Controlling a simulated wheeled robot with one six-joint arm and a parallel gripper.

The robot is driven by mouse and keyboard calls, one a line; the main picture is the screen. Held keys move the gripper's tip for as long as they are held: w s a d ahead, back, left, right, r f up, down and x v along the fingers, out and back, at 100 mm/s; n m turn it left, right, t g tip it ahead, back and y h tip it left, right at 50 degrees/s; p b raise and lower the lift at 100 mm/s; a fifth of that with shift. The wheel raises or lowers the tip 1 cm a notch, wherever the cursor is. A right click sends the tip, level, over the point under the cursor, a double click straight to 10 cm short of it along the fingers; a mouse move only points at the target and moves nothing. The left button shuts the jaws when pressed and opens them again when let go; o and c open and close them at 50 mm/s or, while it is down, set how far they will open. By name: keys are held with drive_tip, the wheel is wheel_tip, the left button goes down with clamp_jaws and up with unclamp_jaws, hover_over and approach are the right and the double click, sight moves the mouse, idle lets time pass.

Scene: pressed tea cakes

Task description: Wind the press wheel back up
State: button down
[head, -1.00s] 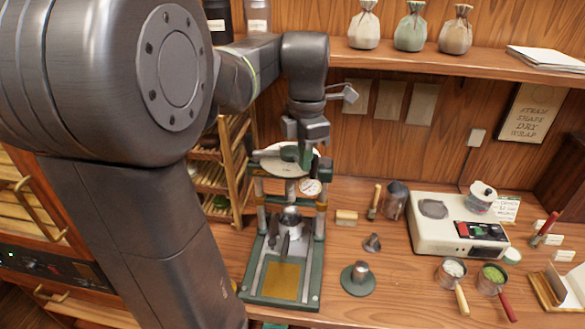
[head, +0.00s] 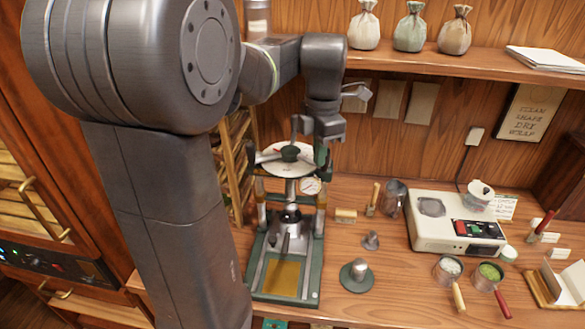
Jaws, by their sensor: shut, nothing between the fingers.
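The press (head: 261,277) is a green frame with metal columns and a brass-coloured plate at its front. Its wheel (head: 275,168), a pale disc with a dark green hub, lies flat at the top. My gripper (head: 316,136) is shut and empty, over the rear right side of the wheel. I cannot tell whether it touches the wheel or an upright part there. Below the wheel, a metal mould (head: 290,229) sits in the press, with a dark part at its top.
A dial gauge (head: 311,187) sits at the press's right side. To the right are a small metal weight on a green base (head: 357,276), a scale (head: 437,233) and two handled pans. A shelf with cloth bags (head: 410,31) runs above. A wooden rack stands left behind the press.

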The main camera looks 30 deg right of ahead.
drive_tip(key=shift+w+d+p, duration=0.15)
drive_tip(key=shift+d+p, duration=0.05)
drive_tip(key=shift+d, duration=0.4)
drive_tip(key=shift+w+d+p, duration=0.15)
drive_tip(key=shift+d+p, duration=0.05)
drive_tip(key=shift+d, duration=0.4)
wheel_tip(320, 180, up, 8)
drive_tip(key=s+a, duration=0.1)
drive_tip(key=shift+a+f, duration=0.25)
idle(0.5)
